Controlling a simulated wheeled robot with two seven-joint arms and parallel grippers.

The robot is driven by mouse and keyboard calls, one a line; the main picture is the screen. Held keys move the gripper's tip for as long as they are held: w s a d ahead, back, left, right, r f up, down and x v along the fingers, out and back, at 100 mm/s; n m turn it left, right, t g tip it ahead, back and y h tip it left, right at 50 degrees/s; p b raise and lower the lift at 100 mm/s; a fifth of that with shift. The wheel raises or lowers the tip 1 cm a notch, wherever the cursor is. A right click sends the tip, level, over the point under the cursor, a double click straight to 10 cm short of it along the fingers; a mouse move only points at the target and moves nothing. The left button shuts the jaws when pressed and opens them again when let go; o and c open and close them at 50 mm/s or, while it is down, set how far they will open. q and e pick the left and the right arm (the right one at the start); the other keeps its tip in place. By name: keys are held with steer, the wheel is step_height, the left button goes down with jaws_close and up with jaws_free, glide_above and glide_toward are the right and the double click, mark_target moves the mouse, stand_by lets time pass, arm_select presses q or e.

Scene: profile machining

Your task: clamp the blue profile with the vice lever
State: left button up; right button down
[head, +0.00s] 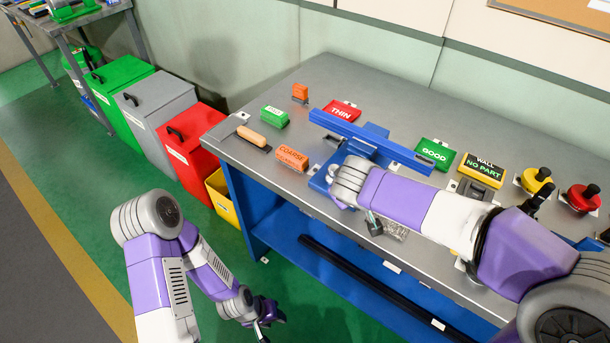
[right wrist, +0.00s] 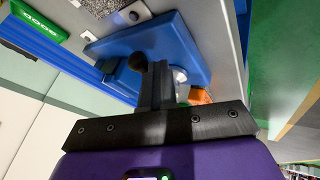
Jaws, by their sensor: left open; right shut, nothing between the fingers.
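The blue profile (head: 372,142) is a long bar lying across the blue vice (head: 318,182) on the grey bench. In the right wrist view, a long blue edge of the profile (right wrist: 75,77) runs along the left, beside the vice's blue base (right wrist: 185,45). A dark ball knob (right wrist: 138,62), apparently the vice lever's end, is close beside the fingertips of my right gripper (right wrist: 157,75), which is shut and empty. Whether they touch is unclear. In the head view my right wrist hides that gripper and much of the vice. My left gripper (head: 268,318) is open and empty, low in front of the bench.
Yellow (head: 537,180) and red (head: 580,198) knobs are at right. An orange-handled tool (head: 252,137) lies left. Red, grey and green bins stand beyond the bench's left end.

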steer(key=shift+w+d+r, duration=0.1)
steer(key=shift+d, duration=0.35)
steer(key=shift+a, duration=0.15)
steer(key=s+a+b, duration=0.2)
steer(key=s+a, duration=0.1)
steer(key=shift+s+f, duration=0.2)
arm_select(q)
steer(key=r+p, duration=0.1)
steer(key=p, duration=0.2)
steer(key=shift+s+d+r, duration=0.1)
steer(key=shift+s+r, duration=0.05)
steer(key=shift+s, duration=0.25)
arm_select(e)
steer(key=d+v, duration=0.1)
steer(key=v, duration=0.9)
steer(key=shift+r, duration=0.1)
